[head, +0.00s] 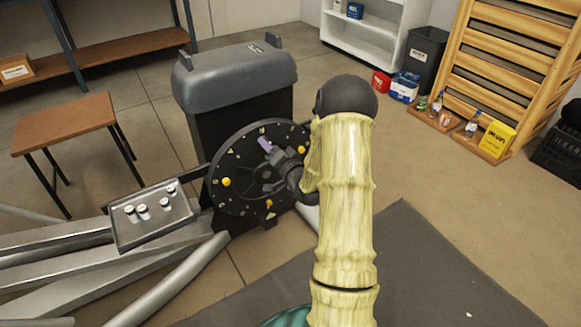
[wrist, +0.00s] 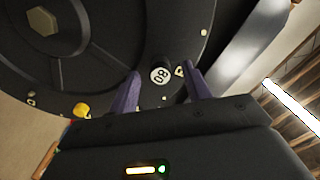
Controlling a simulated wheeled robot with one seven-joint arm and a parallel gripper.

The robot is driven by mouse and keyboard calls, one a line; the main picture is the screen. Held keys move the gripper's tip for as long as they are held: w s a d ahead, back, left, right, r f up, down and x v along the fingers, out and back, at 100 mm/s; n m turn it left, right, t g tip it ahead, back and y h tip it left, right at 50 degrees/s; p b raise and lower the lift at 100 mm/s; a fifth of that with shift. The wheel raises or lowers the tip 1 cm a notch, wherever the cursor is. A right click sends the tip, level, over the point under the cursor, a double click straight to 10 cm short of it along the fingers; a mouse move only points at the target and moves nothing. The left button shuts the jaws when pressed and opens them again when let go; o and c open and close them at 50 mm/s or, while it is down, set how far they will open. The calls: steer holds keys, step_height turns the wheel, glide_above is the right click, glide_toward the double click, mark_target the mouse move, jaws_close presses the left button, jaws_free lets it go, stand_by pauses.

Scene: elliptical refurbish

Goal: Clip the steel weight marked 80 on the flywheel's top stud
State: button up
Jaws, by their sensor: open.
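The black flywheel (head: 238,160) stands upright on the machine and fills much of the wrist view (wrist: 110,70). A dark weight with a pale round face marked 80 (wrist: 160,76) sits near the wheel's rim. My gripper (wrist: 164,88) is open, with one purple finger on each side of the weight and visible gaps between. In the head view my gripper (head: 266,146) is in front of the wheel's upper part and hides the weight. I cannot tell whether the weight is fully seated, as its stud is hidden.
A metal tray (head: 128,242) with several small weights is at the lower left of the wheel. Yellow knobs (head: 226,181) are spread around the wheel. A grey machine housing (head: 235,75) rises behind it.

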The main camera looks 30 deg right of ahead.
steer(key=s+p, duration=0.3)
steer(key=s, duration=1.2)
steer(key=shift+s+d, duration=0.25)
steer(key=shift+s, duration=0.05)
